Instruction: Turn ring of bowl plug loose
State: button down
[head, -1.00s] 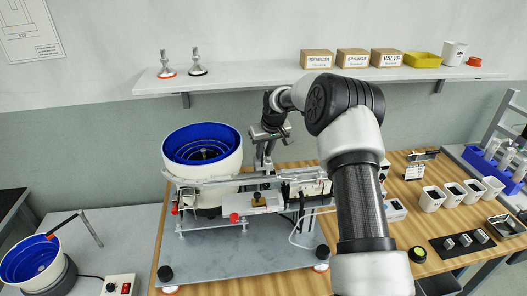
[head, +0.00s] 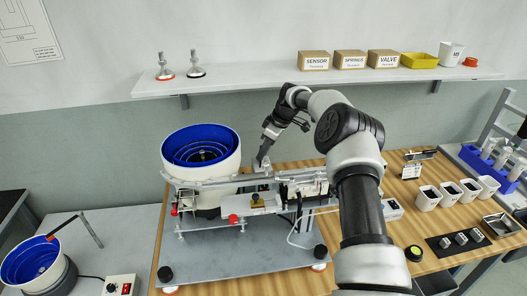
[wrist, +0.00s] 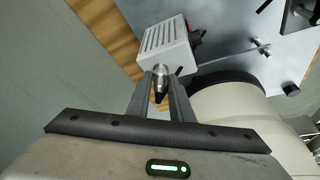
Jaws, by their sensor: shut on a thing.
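In the wrist view, my gripper (wrist: 160,80) has its two dark fingers on either side of a small metallic plug ring (wrist: 160,70) and is shut on it. The plug sits at the end of a light grey vented box (wrist: 166,46); its dark rear part shows between the fingers. In the head view, my gripper (head: 262,160) reaches down behind the feeder rail, just right of the blue-lined bowl (head: 226,150). The plug and its ring are hidden or too small to tell there. The bowl's pale side (wrist: 235,112) fills the right of the wrist view.
The feeder rail and its fixtures (head: 300,180) stand close in front of my gripper. A shelf (head: 250,84) with boxes runs along the wall above. White cups (head: 452,192) and a blue rack (head: 485,160) stand at the right.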

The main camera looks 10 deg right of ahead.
dwell(0.4)
jog(key=c, duration=1.6)
grip_release()
jog(key=shift+o, duration=0.2)
jog(key=v, duration=0.7)
jog(key=shift+r, duration=0.3)
jog(key=shift+d, duration=0.1)
